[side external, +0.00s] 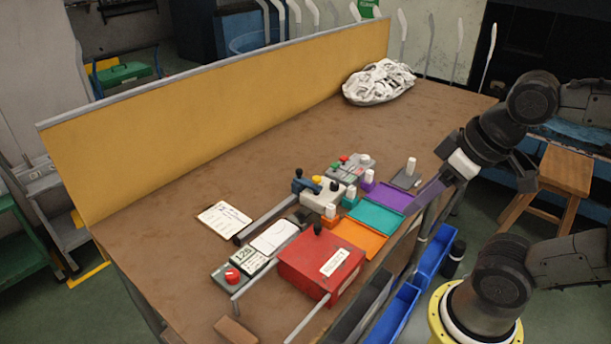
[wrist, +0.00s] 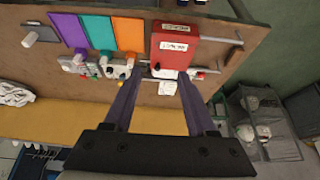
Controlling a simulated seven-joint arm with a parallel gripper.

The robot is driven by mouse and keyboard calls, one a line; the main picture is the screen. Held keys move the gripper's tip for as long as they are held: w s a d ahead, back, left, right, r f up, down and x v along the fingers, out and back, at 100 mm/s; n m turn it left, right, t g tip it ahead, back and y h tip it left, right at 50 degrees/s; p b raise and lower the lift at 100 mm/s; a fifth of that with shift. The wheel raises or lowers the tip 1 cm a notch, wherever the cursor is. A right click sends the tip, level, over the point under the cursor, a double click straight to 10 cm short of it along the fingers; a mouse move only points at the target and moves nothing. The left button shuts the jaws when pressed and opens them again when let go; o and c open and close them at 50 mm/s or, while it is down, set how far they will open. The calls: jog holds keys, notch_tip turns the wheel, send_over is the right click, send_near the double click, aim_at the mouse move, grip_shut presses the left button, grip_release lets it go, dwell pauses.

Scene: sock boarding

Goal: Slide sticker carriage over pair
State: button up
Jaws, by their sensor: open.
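A red box-like carriage (side external: 318,265) with a white label sits across two silver rods at the front of the bench. A black knob stands up on its far side. The red carriage also shows at the top of the wrist view (wrist: 175,46). Beside it lies a flat white piece (side external: 274,237), possibly the pair; I cannot tell for sure. My gripper (side external: 418,203) is above the bench's right edge, apart from the carriage. In the wrist view my gripper (wrist: 159,72) is open with nothing held; its two long purple-grey fingers appear on either side of the knob area.
Orange, teal (side external: 374,217) and purple trays lie right of the carriage, with small lever devices (side external: 322,193) behind them. A notepad (side external: 224,218) lies to the left. A white cloth pile (side external: 379,81) lies at the back. A yellow panel (side external: 220,115) edges the bench.

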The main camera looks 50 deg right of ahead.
jog(key=w+d+r+g, duration=0.1)
jog(key=w+d+r, duration=0.1)
jog(key=w+r, duration=1.3)
jog(key=m+g, duration=0.3)
jog(key=g, duration=0.1)
send_over(299, 169)
notch_tip(299, 169, down, 20)
notch_tip(299, 169, down, 13)
jog(key=shift+s+r, duration=0.1)
jog(key=shift+r, duration=0.05)
jog(key=shift+c, duration=0.4)
grip_shut()
